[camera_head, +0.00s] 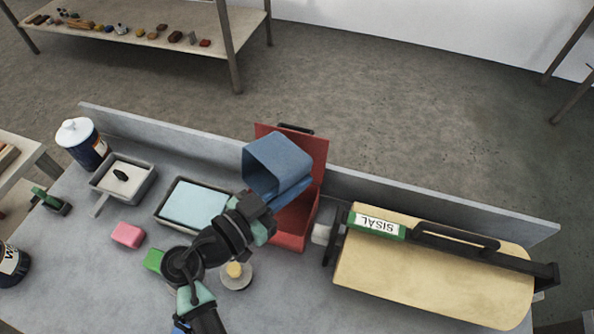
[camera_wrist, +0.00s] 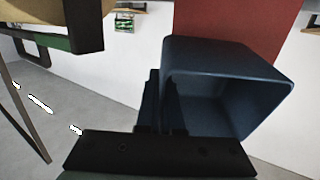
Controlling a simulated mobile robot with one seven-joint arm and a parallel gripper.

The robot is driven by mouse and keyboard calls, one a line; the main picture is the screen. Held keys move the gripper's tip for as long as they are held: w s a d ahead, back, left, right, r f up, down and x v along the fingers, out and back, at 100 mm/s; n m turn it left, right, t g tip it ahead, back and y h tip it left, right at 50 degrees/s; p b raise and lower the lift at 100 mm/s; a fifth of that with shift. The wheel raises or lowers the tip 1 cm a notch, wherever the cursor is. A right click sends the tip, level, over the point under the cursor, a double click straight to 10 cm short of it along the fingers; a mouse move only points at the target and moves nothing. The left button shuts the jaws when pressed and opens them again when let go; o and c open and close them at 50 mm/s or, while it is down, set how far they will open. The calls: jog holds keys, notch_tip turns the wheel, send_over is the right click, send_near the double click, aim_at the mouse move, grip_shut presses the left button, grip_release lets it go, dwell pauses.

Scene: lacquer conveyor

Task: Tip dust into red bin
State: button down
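The red bin (camera_head: 291,228) stands on the grey bench near its back edge, its lid (camera_head: 310,148) raised. Its red surface also shows in the wrist view (camera_wrist: 225,22). A blue open-ended container (camera_head: 277,160) is held up above the bin, tilted. In the wrist view the blue container (camera_wrist: 260,70) shows its open mouth and shaded inside; I see no dust there. My gripper (camera_head: 268,210) is shut on the container's side; its dark fingers (camera_wrist: 160,105) show at the left wall. The arm and container hide part of the bin's opening.
A tan roll labelled SISAL (camera_head: 430,265) with a black handle lies right of the bin. A blue-topped tray (camera_head: 195,203), pink block (camera_head: 127,234), green block (camera_head: 154,260), lidded grey pan (camera_head: 124,178) and white-capped bottle (camera_head: 82,143) stand left.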

jog(key=shift+r+g+y+p, duration=0.2)
jog(key=shift+g+y+p, duration=1)
jog(key=shift+p, duration=2.95)
jog(key=g+y+p, duration=0.1)
jog(key=p, duration=0.3)
jog(key=g+y+p, duration=0.1)
jog(key=p, duration=0.1)
jog(key=shift+p, duration=0.35)
jog(key=g+y+p, duration=0.2)
jog(key=p, duration=0.1)
jog(key=r+g+y+p, duration=0.1)
jog(key=y+p, duration=0.1)
jog(key=p, duration=0.1)
jog(key=shift+g+p, duration=0.3)
jog(key=shift+g, duration=0.1)
jog(key=shift+r+g+y+p, duration=0.1)
jog(key=shift+g+y+p, duration=0.45)
jog(key=shift+g+y, duration=0.4)
jog(key=shift+s+g+y, duration=0.1)
jog(key=shift+g+y, duration=0.25)
jog(key=shift+y, duration=0.1)
jog(key=shift+a, duration=0.1)
